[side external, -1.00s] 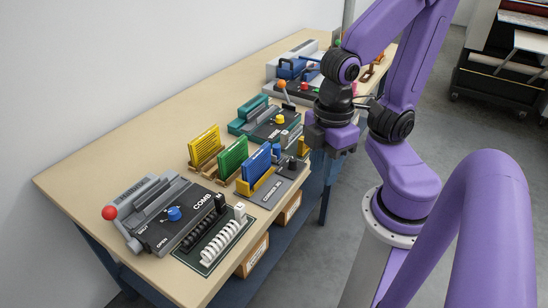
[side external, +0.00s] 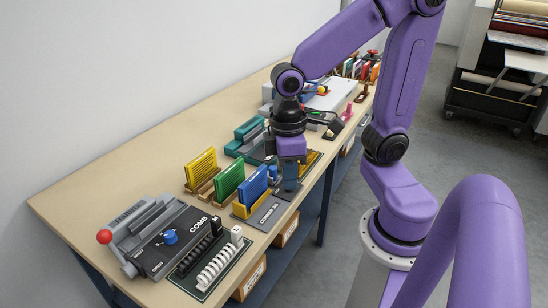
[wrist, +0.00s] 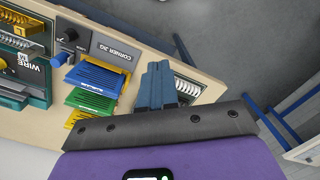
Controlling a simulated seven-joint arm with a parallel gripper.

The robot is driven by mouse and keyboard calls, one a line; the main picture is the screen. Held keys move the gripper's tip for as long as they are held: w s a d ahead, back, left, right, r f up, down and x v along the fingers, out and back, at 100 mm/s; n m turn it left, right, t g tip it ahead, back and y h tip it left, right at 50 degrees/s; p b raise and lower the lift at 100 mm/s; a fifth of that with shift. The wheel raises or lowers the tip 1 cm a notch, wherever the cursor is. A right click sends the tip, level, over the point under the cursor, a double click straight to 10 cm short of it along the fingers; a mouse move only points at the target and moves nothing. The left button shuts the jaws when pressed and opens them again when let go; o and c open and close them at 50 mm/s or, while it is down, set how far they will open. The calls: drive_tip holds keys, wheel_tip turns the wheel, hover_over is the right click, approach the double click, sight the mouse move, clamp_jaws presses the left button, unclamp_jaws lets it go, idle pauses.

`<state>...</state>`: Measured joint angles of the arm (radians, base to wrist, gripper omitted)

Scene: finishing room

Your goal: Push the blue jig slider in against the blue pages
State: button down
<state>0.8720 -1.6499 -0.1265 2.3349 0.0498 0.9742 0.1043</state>
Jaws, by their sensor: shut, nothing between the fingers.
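The blue pages (side external: 252,185) stand upright in a yellow holder on the grey corner jig (side external: 270,211). They also show in the wrist view (wrist: 97,77). A blue knob, seemingly the jig slider (side external: 272,172), stands at the jig's back end, behind the pages; it shows in the wrist view (wrist: 60,57) with a gap between it and the pages.
Green pages (side external: 229,180) and yellow pages (side external: 201,168) stand left of the blue ones. A comb machine (side external: 160,236) with a red-ball lever and a tray of white combs (side external: 217,267) are in front. The wire machine (wrist: 22,62) lies behind the jig.

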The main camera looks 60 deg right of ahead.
drive_tip(key=w+d+m+g, duration=0.1)
drive_tip(key=w+d+m, duration=0.2)
drive_tip(key=w+m, duration=0.35)
drive_tip(key=m+y, duration=0.2)
drive_tip(key=m, duration=0.6)
hover_over(272, 176)
drive_tip(key=w+a, duration=0.2)
drive_tip(key=d+x, duration=0.1)
drive_tip(key=x, duration=0.2)
drive_tip(key=w+d+f+m+y, duration=0.25)
drive_tip(key=d+m, duration=0.35)
drive_tip(key=d, duration=0.3)
drive_tip(key=shift+n+h, duration=0.25)
drive_tip(key=x, duration=1)
drive_tip(key=shift+s+d+f, duration=0.15)
drive_tip(key=shift+s+d, duration=0.05)
drive_tip(key=shift+s, duration=0.2)
drive_tip(key=shift+a, duration=1.55)
